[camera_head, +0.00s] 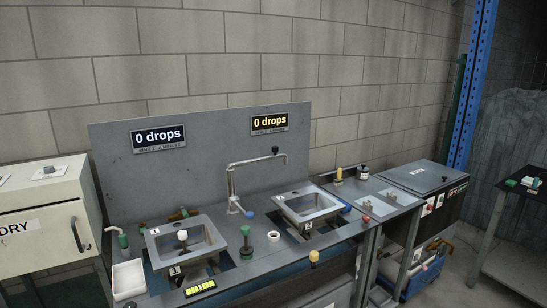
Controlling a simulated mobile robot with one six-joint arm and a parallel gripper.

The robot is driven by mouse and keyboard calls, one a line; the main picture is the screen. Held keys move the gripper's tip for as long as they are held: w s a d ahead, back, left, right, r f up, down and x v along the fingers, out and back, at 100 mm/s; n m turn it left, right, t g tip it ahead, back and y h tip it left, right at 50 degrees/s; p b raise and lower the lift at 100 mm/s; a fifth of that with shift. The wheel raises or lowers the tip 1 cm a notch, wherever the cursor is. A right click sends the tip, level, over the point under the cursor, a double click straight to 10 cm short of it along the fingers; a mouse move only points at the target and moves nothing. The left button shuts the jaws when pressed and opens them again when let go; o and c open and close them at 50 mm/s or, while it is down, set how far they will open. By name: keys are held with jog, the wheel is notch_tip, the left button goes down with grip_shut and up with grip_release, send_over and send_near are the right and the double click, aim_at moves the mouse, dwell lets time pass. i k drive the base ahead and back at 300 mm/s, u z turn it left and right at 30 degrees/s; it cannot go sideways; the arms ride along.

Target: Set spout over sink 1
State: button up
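A grey metal swivel spout (255,160) rises from a post between the two sinks. Its arm points right, and its dark-tipped end is on the right sink's side, above and behind that basin; I cannot tell if it is directly over it. The left sink (205,233), below the left sign, is a square steel basin with a white-topped knob in front of its opening. The right sink (325,203) is a similar steel basin. The spout's end is well away from the left sink. My gripper is not in view.
A left sign (158,137) and a yellow-lettered right sign (269,122) both read "0 drops". A green handle (246,240) stands between the sinks. A white tray (128,279) is at left. A DRY cabinet (42,215) borders the bench; floor shows at right.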

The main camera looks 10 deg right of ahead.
aim_at(275, 149)
jog(key=u, duration=0.1)
jog(key=i, duration=0.95)
jog(key=z, duration=1)
jog(key=k, duration=0.15)
jog(key=u, duration=3)
